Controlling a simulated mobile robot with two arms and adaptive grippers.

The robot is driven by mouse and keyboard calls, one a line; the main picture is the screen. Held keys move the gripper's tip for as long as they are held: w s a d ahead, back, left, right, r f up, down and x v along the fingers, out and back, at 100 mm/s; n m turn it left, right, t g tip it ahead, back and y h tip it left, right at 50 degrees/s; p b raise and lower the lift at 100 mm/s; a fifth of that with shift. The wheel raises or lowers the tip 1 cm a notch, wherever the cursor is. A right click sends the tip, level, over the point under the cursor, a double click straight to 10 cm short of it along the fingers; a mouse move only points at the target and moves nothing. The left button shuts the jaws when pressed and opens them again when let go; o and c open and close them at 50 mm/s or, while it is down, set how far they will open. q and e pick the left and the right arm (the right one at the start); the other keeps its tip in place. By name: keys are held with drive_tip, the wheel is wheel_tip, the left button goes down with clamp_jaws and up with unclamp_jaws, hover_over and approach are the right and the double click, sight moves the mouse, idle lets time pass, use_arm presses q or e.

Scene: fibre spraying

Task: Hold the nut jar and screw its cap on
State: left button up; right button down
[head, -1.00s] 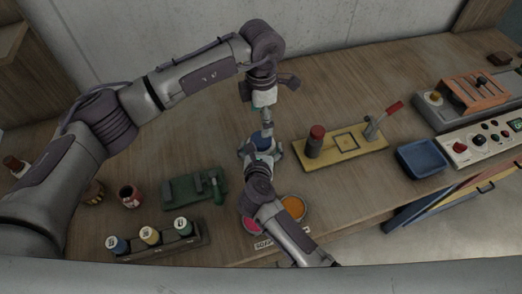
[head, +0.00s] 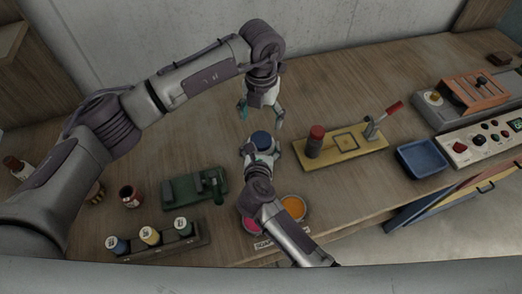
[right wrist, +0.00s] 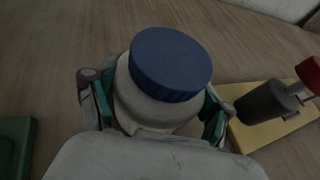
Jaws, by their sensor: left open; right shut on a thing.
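The nut jar is pale with a wide blue cap (head: 262,140) on its mouth; in the right wrist view the cap (right wrist: 171,63) sits on top of the jar (right wrist: 150,108). I cannot tell whether the threads are tight. My right gripper (head: 261,156) is shut around the jar body, with a teal-padded finger on each side in the right wrist view (right wrist: 158,112). My left gripper (head: 260,115) is open and empty, pointing down, behind and apart from the cap in the head view.
A yellow board (head: 345,146) with a red-topped post and lever stands right of the jar. A blue tray (head: 421,157) lies further right. A green fixture (head: 185,190) is at left, and bowls (head: 294,207) are in front. The table behind the jar is clear.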

sight(261, 139)
use_arm(q)
drive_tip(key=n, duration=1.2)
drive_tip(key=shift+f, duration=0.15)
drive_tip(key=shift+f, duration=3.9)
